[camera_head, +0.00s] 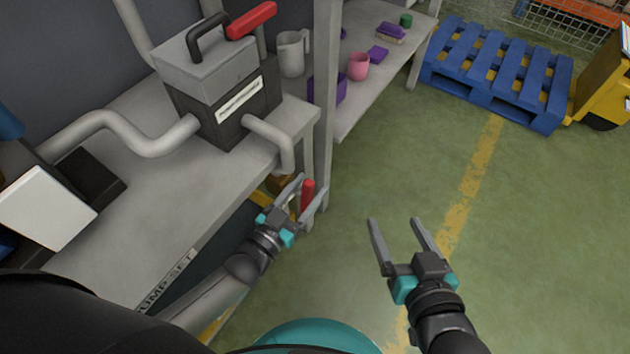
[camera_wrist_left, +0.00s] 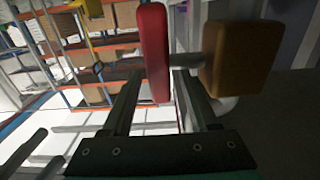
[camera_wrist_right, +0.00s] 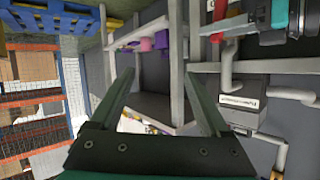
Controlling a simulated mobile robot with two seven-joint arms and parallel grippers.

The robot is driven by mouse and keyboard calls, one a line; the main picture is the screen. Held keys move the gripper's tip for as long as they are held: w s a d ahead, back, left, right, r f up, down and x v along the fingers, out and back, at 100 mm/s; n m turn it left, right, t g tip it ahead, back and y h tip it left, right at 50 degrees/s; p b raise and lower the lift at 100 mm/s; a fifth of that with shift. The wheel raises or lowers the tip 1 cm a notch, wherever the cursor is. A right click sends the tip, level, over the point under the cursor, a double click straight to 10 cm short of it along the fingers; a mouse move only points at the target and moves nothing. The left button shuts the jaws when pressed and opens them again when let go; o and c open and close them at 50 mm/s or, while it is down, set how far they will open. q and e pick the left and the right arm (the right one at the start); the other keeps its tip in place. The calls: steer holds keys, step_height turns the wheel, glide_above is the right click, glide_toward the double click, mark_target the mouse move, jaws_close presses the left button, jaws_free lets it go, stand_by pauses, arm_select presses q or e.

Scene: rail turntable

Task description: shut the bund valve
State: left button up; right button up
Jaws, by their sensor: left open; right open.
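The bund valve has a red handle (camera_head: 308,193) and a brass-coloured body (camera_head: 280,183) below the grey pipe's bend at the bench end. In the left wrist view the red handle (camera_wrist_left: 154,45) stands upright, joined by a short stem to the brown body (camera_wrist_left: 232,60). My left gripper (camera_head: 312,187) is open, with its fingers on either side of the red handle; I cannot tell whether they touch it. The red handle also shows in the right wrist view (camera_wrist_right: 219,10). My right gripper (camera_head: 394,221) is open and empty above the green floor.
The grey pump box (camera_head: 213,78) with another red lever (camera_head: 252,20) stands on the bench (camera_head: 150,235). A bench post (camera_head: 326,100) rises close to my left gripper. A blue pallet (camera_head: 495,75) lies at the back right. The floor around my right gripper is clear.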

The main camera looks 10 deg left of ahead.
arm_select(q)
steer(key=shift+b+x, duration=0.5)
steer(key=shift+x, duration=1)
arm_select(e)
steer(key=shift+s+a+r+t+y, duration=0.2)
steer(key=shift+a+r+t+y, duration=0.4)
steer(key=shift+t, duration=0.3)
steer(key=shift+a, duration=0.1)
arm_select(q)
steer(key=shift+c, duration=0.2)
jaws_close()
